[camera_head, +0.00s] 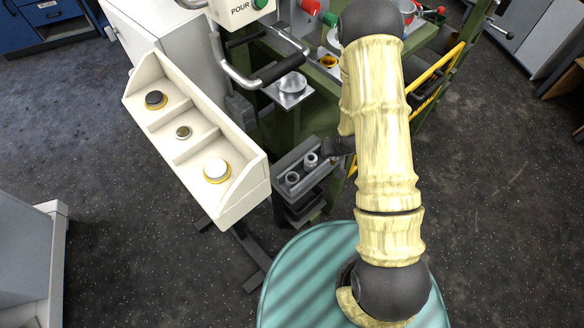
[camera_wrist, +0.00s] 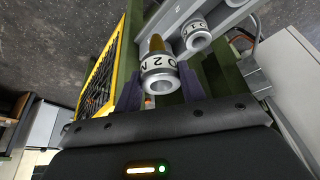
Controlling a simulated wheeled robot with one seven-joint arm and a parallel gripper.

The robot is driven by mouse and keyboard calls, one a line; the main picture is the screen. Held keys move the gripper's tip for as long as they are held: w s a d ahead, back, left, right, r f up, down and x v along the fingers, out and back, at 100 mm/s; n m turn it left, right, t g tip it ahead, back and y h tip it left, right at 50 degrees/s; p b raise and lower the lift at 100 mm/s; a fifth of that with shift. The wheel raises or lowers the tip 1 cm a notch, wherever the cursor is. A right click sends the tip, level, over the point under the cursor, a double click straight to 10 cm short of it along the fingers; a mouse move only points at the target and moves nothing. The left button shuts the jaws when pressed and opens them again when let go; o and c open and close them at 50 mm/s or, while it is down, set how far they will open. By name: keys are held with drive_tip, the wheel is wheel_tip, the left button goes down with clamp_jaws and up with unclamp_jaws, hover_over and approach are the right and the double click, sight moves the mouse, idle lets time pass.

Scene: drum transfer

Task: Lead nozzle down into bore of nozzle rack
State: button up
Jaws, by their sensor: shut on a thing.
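My gripper (camera_wrist: 165,92) is shut on a nozzle (camera_wrist: 160,76) with a white lettered collar and a brass-coloured body, held between the two dark fingers in the wrist view. Its hollow end faces the camera, and the brass part showing beyond the collar appears outside any bore. The grey nozzle rack (camera_wrist: 235,14) lies just past it to the upper right, with a second collared nozzle (camera_wrist: 196,39) at it. In the head view the rack (camera_head: 294,160) has round fittings on top, and my gripper (camera_head: 333,148) is beside its right end, partly hidden by my arm.
A cream tray (camera_head: 262,163) with three compartments, each holding a round piece, stands left of the rack. A green frame (camera_head: 262,130) with a yellow rail (camera_head: 437,72) is behind. A black-gripped handle (camera_head: 280,73) juts out above the rack.

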drive_tip(key=a+n+g+y+p, duration=0.2)
drive_tip(key=a+n+y+p, duration=0.1)
drive_tip(key=a+n, duration=0.8)
wheel_tip(320, 180, down, 7)
drive_tip(key=s+a+n+g+y+b, duration=0.1)
drive_tip(key=s+a+n+g+b, duration=0.1)
drive_tip(key=n+b, duration=0.3)
drive_tip(key=shift+a+r+n, duration=0.2)
drive_tip(key=shift+n, duration=0.5)
drive_tip(key=shift+f+b, duration=0.2)
drive_tip(key=shift+b, duration=0.25)
drive_tip(key=shift+f+b, duration=0.25)
drive_tip(key=shift+b, duration=0.1)
drive_tip(key=shift+f, duration=0.1)
